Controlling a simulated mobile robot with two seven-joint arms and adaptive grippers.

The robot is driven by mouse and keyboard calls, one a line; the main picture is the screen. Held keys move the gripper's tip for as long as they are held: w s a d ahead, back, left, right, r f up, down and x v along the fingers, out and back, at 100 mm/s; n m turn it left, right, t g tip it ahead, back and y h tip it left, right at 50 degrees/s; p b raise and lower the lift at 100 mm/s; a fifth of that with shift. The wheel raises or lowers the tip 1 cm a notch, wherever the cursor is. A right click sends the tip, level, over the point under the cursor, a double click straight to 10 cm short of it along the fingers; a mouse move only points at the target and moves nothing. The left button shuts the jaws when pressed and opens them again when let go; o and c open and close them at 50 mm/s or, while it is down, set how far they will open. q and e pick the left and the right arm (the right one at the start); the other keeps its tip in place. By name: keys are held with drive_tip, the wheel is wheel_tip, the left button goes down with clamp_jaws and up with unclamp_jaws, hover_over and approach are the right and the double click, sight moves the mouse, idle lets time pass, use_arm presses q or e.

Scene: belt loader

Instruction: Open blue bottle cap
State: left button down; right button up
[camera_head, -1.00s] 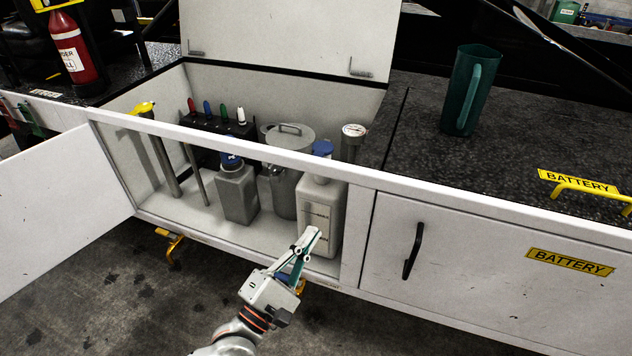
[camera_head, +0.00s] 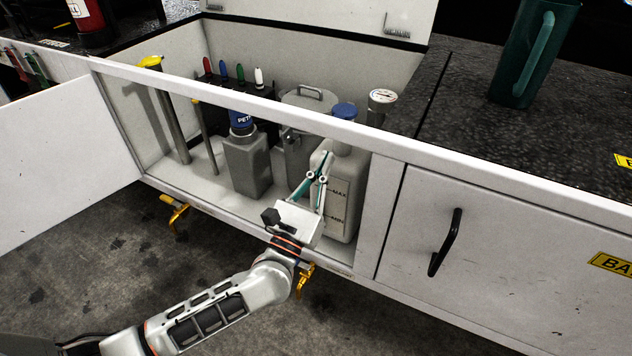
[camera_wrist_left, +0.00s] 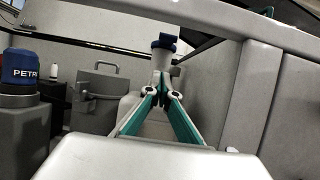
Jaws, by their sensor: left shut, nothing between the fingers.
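A pale bottle (camera_head: 345,190) with MAX and MIN marks and a blue cap (camera_head: 344,110) stands upright in the open compartment. A grey bottle (camera_head: 246,165) labelled PETROL, with a blue cap (camera_head: 241,121), stands left of it. In the left wrist view the pale bottle's cap (camera_wrist_left: 165,41) is straight ahead, and the PETROL cap (camera_wrist_left: 20,67) is at the left edge. My left gripper (camera_head: 325,157) is shut and empty, in front of the pale bottle's upper body and below its cap. Whether it touches the bottle is unclear. My right gripper is not in view.
The compartment's white front rail (camera_head: 250,108) crosses above my gripper and before the bottle necks. A grey metal can (camera_head: 300,145) and a gauge (camera_head: 382,97) stand behind. A teal jug (camera_head: 533,50) is on the right top. The open door (camera_head: 65,165) is at left.

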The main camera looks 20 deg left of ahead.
sight(341, 114)
use_arm(q)
drive_tip(key=r, duration=0.2)
drive_tip(key=w+r+p, duration=0.1)
drive_tip(key=r, duration=0.2)
drive_tip(key=shift+w, duration=0.2)
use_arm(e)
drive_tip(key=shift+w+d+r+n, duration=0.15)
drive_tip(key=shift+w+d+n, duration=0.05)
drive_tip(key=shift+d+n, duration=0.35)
